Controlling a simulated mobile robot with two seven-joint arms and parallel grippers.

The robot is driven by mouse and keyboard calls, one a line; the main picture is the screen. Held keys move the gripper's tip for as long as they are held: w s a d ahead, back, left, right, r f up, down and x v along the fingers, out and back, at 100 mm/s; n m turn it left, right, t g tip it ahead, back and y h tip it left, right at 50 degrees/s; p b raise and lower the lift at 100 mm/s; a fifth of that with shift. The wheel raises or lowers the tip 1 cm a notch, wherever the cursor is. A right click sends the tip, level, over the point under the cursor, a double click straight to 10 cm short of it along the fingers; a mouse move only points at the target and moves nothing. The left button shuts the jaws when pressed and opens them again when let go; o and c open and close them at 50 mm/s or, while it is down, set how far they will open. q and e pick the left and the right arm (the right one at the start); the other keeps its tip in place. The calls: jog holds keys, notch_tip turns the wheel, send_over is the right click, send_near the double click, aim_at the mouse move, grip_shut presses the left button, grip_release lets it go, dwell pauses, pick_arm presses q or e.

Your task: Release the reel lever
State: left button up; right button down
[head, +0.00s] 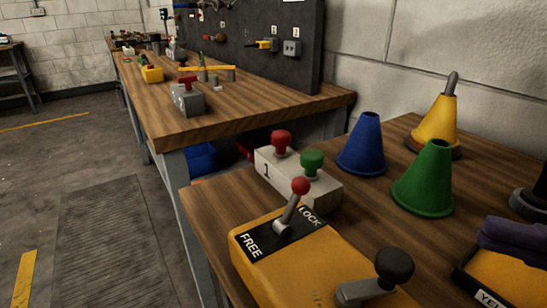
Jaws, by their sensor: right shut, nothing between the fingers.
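The reel lever (290,212) is a grey stick with a red ball knob (300,186). It rises from a black plate (266,245) on a yellow housing (330,270) at the bottom middle of the head view. The plate reads FREE at its left and LOCK at its right. The lever leans up and right, toward the LOCK side. A grey crank with a black knob (394,266) sits on the same housing, right of the lever. I cannot make out either of my grippers, and nothing is seen touching the lever.
A grey block (320,190) marked 1, with red and green knobs, stands just behind the housing. Blue (362,146), green (424,180) and yellow (440,122) cones stand right of it. A dark purple item (515,240) lies at the right edge. Floor is clear at left.

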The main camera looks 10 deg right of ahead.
aim_at(309, 187)
jog(key=shift+w+d+f, duration=0.1)
jog(key=shift+w+f, duration=0.05)
jog(key=shift+f, duration=0.05)
jog(key=shift+s, duration=0.25)
jog(key=p+x, duration=0.1)
jog(key=x, duration=1.3)
jog(key=shift+a, duration=0.2)
pick_arm(q)
jog(key=shift+r, duration=0.15)
jog(key=shift+r, duration=0.1)
pick_arm(e)
jog(key=shift+s, duration=0.1)
pick_arm(q)
jog(key=shift+r+p, duration=0.5)
jog(key=shift+p, duration=0.05)
pick_arm(e)
jog(key=shift+a+r+n+g, duration=0.1)
jog(key=shift+r+n+g, duration=0.2)
jog(key=shift+n, duration=0.2)
